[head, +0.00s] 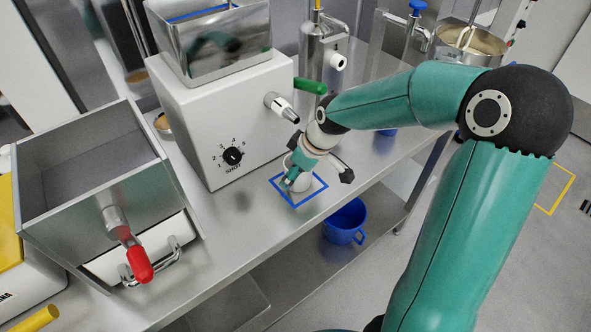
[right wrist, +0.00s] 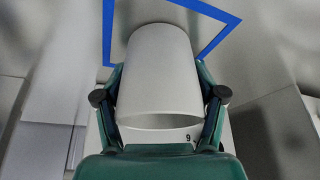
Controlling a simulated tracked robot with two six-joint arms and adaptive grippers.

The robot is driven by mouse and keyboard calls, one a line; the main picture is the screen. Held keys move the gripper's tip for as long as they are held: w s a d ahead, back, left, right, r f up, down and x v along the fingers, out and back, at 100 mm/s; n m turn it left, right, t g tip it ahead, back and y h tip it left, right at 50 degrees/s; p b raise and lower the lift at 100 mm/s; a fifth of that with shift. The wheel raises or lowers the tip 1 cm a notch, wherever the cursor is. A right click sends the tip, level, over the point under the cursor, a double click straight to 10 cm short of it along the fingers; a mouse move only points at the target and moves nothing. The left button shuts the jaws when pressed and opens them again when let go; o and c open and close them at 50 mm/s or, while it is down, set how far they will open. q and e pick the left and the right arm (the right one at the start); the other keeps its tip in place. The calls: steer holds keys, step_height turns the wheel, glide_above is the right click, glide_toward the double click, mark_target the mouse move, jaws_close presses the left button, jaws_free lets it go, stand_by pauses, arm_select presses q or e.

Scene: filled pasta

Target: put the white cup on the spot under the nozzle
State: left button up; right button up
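The white cup (right wrist: 160,75) fills the middle of the right wrist view, between the two green fingers of my right gripper (right wrist: 160,85). The fingers lie close along both its sides and appear to touch it. In the head view the cup (head: 301,184) shows only partly behind my right gripper (head: 297,174). It appears inside the blue square outline (head: 314,197) on the steel table; whether its base rests on the surface is hard to tell. The nozzle (head: 281,106) of the white machine sticks out above and behind the gripper. My left gripper is not in view.
A steel bin with a red handle (head: 138,265) is at left. A blue pitcher (head: 344,222) sits on the lower shelf.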

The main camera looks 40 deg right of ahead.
steer(key=o, duration=0.4)
steer(key=shift+o, duration=0.2)
steer(key=v, duration=1.2)
steer(key=shift+s+d, duration=0.1)
